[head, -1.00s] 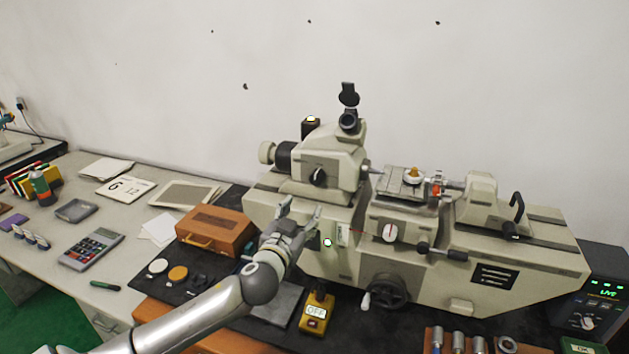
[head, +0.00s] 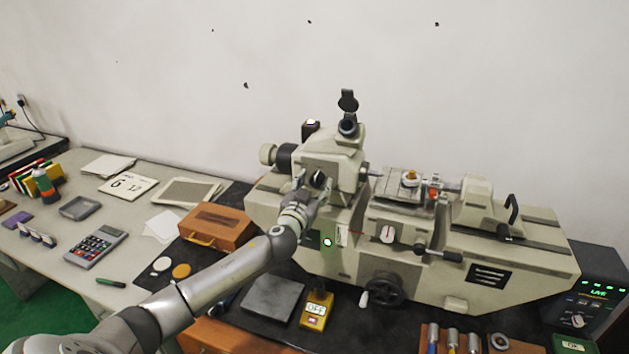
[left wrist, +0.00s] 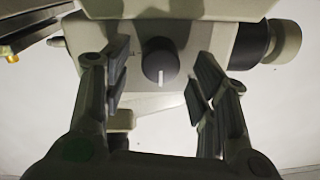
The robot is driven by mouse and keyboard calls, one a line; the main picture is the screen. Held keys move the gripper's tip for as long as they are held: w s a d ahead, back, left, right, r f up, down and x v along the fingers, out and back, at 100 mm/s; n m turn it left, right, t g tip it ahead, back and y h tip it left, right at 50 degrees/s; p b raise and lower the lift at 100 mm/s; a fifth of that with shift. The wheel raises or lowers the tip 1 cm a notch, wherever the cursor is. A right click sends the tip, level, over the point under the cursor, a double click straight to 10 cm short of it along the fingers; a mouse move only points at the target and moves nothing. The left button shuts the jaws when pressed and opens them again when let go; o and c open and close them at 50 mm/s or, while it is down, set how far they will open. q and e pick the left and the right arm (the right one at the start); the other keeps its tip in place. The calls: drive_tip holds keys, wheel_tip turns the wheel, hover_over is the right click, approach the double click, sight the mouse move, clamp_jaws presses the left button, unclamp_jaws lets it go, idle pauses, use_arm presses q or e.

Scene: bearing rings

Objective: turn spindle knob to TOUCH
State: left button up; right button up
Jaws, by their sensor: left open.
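The spindle knob, a round black knob with a white pointer line, sits on the front of the cream headstock of the measuring machine. It shows in the head view (head: 317,180) and in the left wrist view (left wrist: 160,64). My left gripper (head: 312,190) is just in front of it. In the left wrist view the two fingers (left wrist: 157,82) stand open, one on each side of the knob, with gaps between them and it. The pointer line runs toward the bottom of the wrist picture. I cannot read any label around the knob. My right gripper is in neither view.
A second, white-faced dial (head: 387,234) and a black handwheel (head: 382,290) are on the machine's front. A yellow box reading OFF (head: 316,309) stands below. A brown wooden case (head: 217,227) lies to the left. An eyepiece (head: 348,124) rises above the headstock.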

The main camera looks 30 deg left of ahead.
use_arm(q)
drive_tip(key=shift+w+a, duration=0.15)
drive_tip(key=shift+w, duration=0.35)
drive_tip(key=c, duration=1)
